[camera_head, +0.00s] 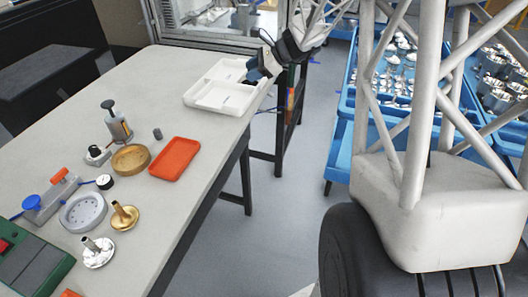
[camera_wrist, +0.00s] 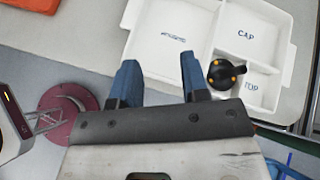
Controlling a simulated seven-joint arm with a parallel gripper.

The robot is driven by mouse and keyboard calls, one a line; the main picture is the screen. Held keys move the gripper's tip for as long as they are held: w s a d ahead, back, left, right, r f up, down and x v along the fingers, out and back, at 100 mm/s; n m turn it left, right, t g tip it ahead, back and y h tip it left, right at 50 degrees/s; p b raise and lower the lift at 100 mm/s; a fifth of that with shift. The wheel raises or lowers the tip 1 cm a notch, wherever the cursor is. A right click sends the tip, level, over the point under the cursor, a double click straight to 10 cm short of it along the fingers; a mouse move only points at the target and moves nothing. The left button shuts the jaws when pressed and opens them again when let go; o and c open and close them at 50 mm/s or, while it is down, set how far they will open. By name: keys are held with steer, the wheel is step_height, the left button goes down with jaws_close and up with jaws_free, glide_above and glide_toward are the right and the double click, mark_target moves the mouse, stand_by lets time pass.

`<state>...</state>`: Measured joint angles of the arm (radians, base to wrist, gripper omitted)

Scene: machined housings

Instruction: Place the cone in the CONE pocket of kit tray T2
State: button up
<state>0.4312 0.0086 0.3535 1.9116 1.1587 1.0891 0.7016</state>
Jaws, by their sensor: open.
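A white kit tray (camera_head: 191,97) stands at the far end of the table. In the wrist view the tray (camera_wrist: 127,50) has several pockets; one is marked CAP (camera_wrist: 246,34), a smaller one seems to read TOP (camera_wrist: 253,85), and the large left pocket's mark is too small to read. A black part with orange dots (camera_wrist: 227,73) is at the small pocket's left side; I cannot tell whether it is the cone. My gripper (camera_wrist: 158,72) is open, with its blue fingers apart at the tray's near edge and nothing between them. It also shows above the tray (camera_head: 262,70).
An orange tray (camera_head: 174,159), a wooden dish (camera_head: 130,158), a grey ring-shaped part (camera_head: 84,212), a brass flanged part (camera_head: 124,217) and a silver one (camera_head: 97,252) stand nearer on the table. Blue bins (camera_head: 344,105) with metal parts are at right. Table between trays is mostly clear.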

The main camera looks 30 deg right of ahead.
steer(key=s+a+r+n+g+h, duration=0.15)
steer(key=s+a+r+n, duration=0.3)
steer(key=s+a, duration=0.45)
steer(key=s+a+n+g+h, duration=0.1)
steer(key=s+a+n+h, duration=0.2)
steer(key=s+n, duration=0.5)
steer(key=s+a+n+g+h, duration=0.1)
steer(key=s+a+n+h, duration=0.2)
steer(key=s, duration=2)
steer(key=shift+a+n+h, duration=0.35)
steer(key=shift+n+h, duration=0.6)
steer(key=shift+n, duration=1.7)
